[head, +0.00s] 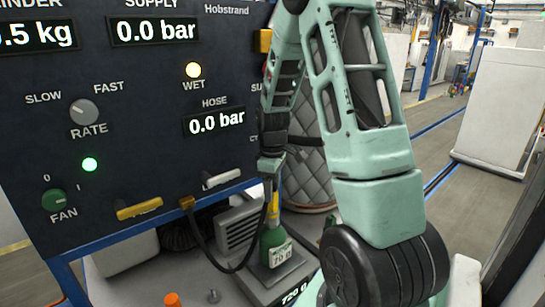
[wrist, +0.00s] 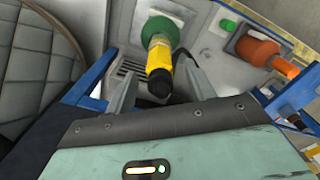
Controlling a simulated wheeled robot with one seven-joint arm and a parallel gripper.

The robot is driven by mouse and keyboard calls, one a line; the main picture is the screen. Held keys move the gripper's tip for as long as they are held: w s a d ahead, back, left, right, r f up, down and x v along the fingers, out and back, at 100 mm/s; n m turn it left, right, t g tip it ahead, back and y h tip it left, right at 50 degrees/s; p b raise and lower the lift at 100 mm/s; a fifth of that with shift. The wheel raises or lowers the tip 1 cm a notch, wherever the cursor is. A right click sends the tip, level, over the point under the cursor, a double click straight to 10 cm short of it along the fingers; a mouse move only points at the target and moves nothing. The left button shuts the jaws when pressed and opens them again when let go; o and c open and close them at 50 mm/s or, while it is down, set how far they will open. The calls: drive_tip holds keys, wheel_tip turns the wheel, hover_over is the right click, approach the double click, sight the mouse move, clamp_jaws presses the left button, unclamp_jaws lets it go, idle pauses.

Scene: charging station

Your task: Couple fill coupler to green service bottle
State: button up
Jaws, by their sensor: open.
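The green service bottle (head: 274,246) stands upright on a scale plate in the head view, below my gripper. It also shows in the wrist view (wrist: 164,28). The yellow fill coupler (wrist: 158,57) with a black end sits in line with the bottle's top; I cannot tell whether it is locked on. It shows small in the head view (head: 273,207). My gripper (wrist: 160,76) is open, with one finger on each side of the coupler and gaps showing. In the head view my gripper (head: 269,182) is partly hidden by its own wrist.
A black hose (head: 203,243) loops from a brass fitting (head: 187,203) on the control panel (head: 140,150) toward the coupler. A quilted grey cylinder cover (head: 306,175) stands behind my arm.

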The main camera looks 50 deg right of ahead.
wheel_tip(320, 180, up, 15)
drive_tip(key=b, duration=0.3)
drive_tip(key=shift+r, duration=0.15)
idle(0.4)
drive_tip(key=a+f+n+b, duration=0.15)
drive_tip(key=a+f, duration=0.25)
drive_tip(key=a, duration=0.9)
drive_tip(key=a+f+n+b, duration=0.15)
drive_tip(key=a+f, duration=0.35)
drive_tip(key=a, duration=0.8)
drive_tip(key=s+a+f+b, duration=0.1)
drive_tip(key=s+a+f, duration=0.3)
drive_tip(key=s+a, duration=0.3)
drive_tip(key=s+a+f+n+b, duration=0.1)
drive_tip(key=s+a+f+b, duration=0.1)
drive_tip(key=s+a+f, duration=0.2)
drive_tip(key=s+a, duration=0.3)
drive_tip(key=s, duration=0.3)
drive_tip(key=shift+a+f+y, duration=0.25)
drive_tip(key=shift+a+y, duration=0.05)
drive_tip(key=shift+a, duration=0.05)
